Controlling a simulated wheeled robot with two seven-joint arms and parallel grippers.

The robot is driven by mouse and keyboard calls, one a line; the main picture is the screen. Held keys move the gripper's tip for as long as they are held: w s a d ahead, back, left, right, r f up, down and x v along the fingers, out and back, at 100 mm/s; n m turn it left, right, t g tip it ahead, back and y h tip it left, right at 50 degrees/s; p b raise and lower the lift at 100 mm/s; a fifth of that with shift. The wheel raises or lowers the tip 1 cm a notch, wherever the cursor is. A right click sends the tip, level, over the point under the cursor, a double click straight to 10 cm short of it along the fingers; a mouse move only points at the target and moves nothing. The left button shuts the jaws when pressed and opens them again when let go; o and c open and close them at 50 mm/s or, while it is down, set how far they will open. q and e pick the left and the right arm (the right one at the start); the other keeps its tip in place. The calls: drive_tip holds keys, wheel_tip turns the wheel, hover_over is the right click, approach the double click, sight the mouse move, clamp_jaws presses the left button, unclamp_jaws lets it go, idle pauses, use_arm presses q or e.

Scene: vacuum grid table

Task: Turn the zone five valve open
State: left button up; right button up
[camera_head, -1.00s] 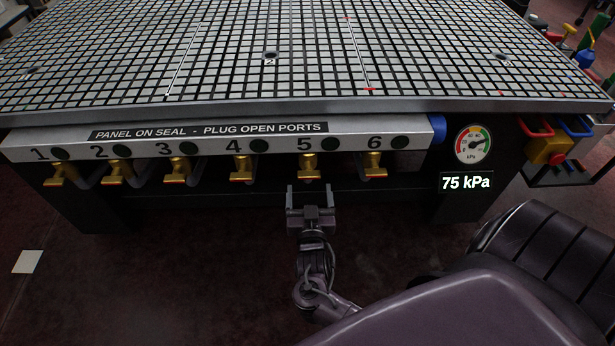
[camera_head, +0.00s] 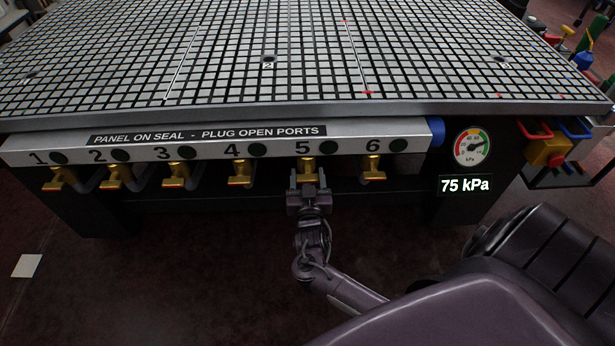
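The zone five valve (camera_head: 307,165) is a brass valve under the number 5 on the manifold bar (camera_head: 340,146). My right gripper (camera_head: 308,180) is at this valve, coming from below and in front. Its two fingers stand apart, one on each side of the valve's handle. The gripper partly hides the handle, and I cannot tell whether the fingers touch it. My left gripper is not in view. The gauge (camera_head: 472,145) and its display (camera_head: 465,185) are at the right, and the display reads 75 kPa.
The zone four valve (camera_head: 241,175) and zone six valve (camera_head: 373,170) flank the gripper, with more valves to the left. The grid table top (camera_head: 300,108) overhangs above. A red and a blue handle show on a side holder (camera_head: 560,177) at right.

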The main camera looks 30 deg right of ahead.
drive_tip(key=c, duration=0.3)
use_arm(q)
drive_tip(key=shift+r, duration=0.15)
use_arm(e)
drive_tip(key=shift+n+p, duration=0.35)
drive_tip(key=shift+n, duration=0.05)
drive_tip(key=n+p, duration=0.3)
drive_tip(key=n, duration=0.2)
drive_tip(key=shift+a+n, duration=0.15)
drive_tip(key=shift+n, duration=0.15)
drive_tip(key=n+p, duration=0.2)
drive_tip(key=n, duration=0.4)
drive_tip(key=shift+w+a+f+p, duration=0.1)
drive_tip(key=shift+p, duration=0.25)
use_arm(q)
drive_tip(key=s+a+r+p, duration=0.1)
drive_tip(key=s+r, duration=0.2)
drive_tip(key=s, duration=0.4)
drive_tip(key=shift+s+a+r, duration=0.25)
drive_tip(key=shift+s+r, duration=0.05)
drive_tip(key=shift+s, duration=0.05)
use_arm(e)
drive_tip(key=shift+f+n, duration=0.15)
drive_tip(key=shift+n, duration=1.2)
drive_tip(key=shift+f+n, duration=0.1)
drive_tip(key=shift+n, duration=1.25)
drive_tip(key=o, duration=1)
drive_tip(key=shift+c, duration=0.2)
